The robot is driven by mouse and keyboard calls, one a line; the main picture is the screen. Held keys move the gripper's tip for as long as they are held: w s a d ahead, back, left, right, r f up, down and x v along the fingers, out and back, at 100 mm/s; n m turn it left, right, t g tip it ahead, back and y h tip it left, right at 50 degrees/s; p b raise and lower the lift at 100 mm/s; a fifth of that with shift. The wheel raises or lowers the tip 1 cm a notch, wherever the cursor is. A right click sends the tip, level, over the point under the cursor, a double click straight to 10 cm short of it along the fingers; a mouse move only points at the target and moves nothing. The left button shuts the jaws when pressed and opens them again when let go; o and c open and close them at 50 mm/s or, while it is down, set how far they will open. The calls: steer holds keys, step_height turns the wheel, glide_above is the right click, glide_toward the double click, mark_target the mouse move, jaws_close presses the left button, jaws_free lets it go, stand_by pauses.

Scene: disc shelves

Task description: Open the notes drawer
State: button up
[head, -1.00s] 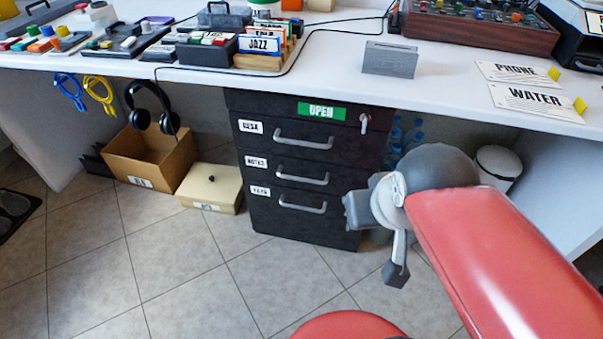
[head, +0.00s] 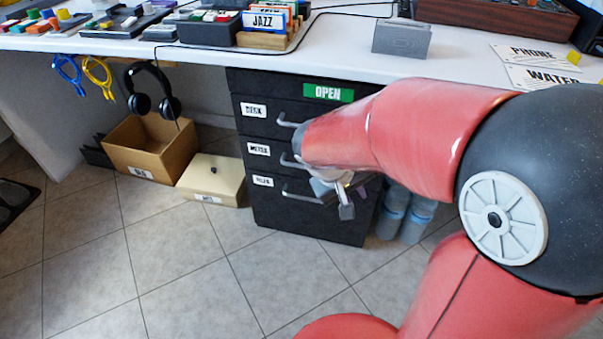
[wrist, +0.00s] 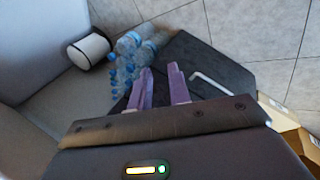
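The notes drawer (head: 275,151) is the middle of the three labelled drawers in a dark cabinet under the desk. Its white label (head: 259,149) faces me, and its front looks flush with the cabinet. The left end of its handle (head: 290,161) shows; my arm hides the rest. My gripper (wrist: 161,69) has two purple fingers, apart with nothing seen between them. In the head view it is mostly hidden, low before the cabinet's right side. In the wrist view a pale handle (wrist: 208,82) lies right of the fingers; I cannot tell which drawer it belongs to.
The desk drawer (head: 268,110) is above and another labelled drawer (head: 265,199) below. Bottles (head: 403,212) stand right of the cabinet. A cream box (head: 212,178) and open cardboard box (head: 140,158) stand left. Floor in front is clear.

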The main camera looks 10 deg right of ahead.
steer(key=w+a+f+n+t+h+b, duration=0.3)
steer(key=w+a+f+h, duration=0.15)
steer(key=w+f, duration=0.2)
steer(key=n+t+b, duration=0.2)
steer(key=n+t, duration=0.2)
steer(key=t, duration=0.2)
glide_toward(300, 167)
steer(key=f+x, duration=0.1)
steer(key=x, duration=0.2)
steer(key=shift+h, duration=0.45)
steer(key=x, duration=0.5)
steer(key=b+x, duration=0.1)
steer(key=x, duration=0.1)
steer(key=shift+w+r, duration=0.2)
steer(key=shift+w, duration=0.1)
jaws_close()
